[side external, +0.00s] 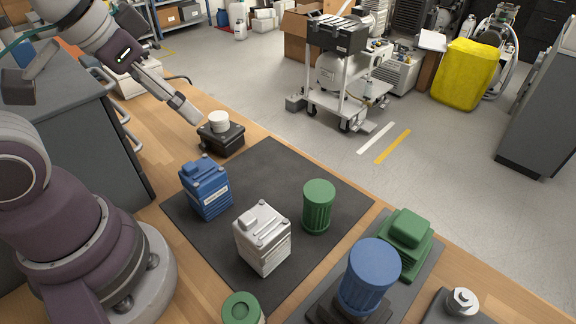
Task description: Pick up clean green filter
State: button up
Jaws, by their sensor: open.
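A green ribbed cylinder (318,207), which looks like a green filter, stands upright on the right part of the dark mat (265,160). A green block-shaped part (406,238) sits on a grey pad at the right. I cannot tell from looks which one is clean. My gripper (194,118) is at the upper left, well away from the green pieces, beside a white cap on a black box. It looks empty; its fingers are small in view.
The black box (222,139) with the white cap (219,122) stands close to my gripper. A blue block (206,188) and a silver block (262,238) stand on the mat. A large blue cylinder (370,272) rises in front of the green block. A metal fitting (462,301) lies bottom right.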

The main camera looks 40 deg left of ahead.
jog(key=shift+o, duration=0.3)
jog(key=m+g, duration=0.5)
jog(key=m, duration=1.1)
send_over(240, 310)
jog(key=f, duration=0.7)
jog(key=shift+s+f, duration=0.25)
jog(key=shift+s, duration=0.05)
jog(key=shift+m, duration=0.4)
jog(key=f, duration=1)
jog(key=shift+w+f, duration=0.3)
jog(key=shift+w, duration=0.1)
jog(key=c, duration=1.1)
